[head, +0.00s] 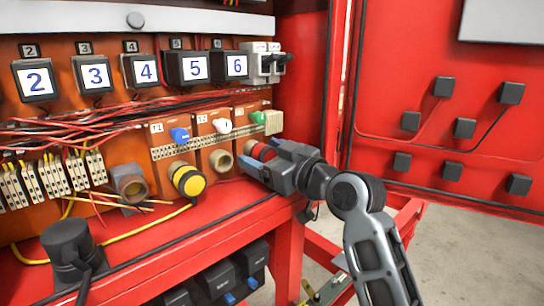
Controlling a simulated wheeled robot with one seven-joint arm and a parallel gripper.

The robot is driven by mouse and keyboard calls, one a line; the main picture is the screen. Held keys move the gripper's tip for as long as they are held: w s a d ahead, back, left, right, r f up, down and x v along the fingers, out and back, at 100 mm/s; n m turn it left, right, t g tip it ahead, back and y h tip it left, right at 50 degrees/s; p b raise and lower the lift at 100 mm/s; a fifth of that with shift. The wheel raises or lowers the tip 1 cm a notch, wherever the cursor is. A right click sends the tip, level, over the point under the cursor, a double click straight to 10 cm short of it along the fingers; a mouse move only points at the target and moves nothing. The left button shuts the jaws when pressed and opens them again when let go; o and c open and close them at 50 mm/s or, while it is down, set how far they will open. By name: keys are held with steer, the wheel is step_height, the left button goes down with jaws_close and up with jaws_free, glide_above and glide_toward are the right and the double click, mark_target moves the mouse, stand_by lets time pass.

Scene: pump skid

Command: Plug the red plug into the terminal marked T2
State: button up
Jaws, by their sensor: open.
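The red plug (262,152) shows as a red ring with a dark part at the third, rightmost terminal, partly hidden by my gripper. My gripper (262,158) is open, with its fingers on either side of the red plug; whether they touch it cannot be told. The middle terminal, whose small label seems to read T2, has a white knob (222,126) and below it an empty tan round socket (220,161). This socket is just left of my gripper. The left terminal, seemingly T1, has a blue knob (180,135) and holds a yellow plug (188,180).
A green knob (257,117) sits above the red plug. A grey-brown round fitting (130,187) is left of the yellow plug. Red wires (80,133) run above the terminals. A red ledge (200,219) lies below, with a black connector (68,243) at left.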

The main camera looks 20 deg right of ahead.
mark_target(270, 158)
steer(key=shift+c, duration=0.3)
steer(key=c, duration=1.1)
steer(key=o, duration=0.5)
steer(key=c, duration=0.4)
steer(key=shift+v, duration=2.2)
steer(key=shift+c, duration=0.2)
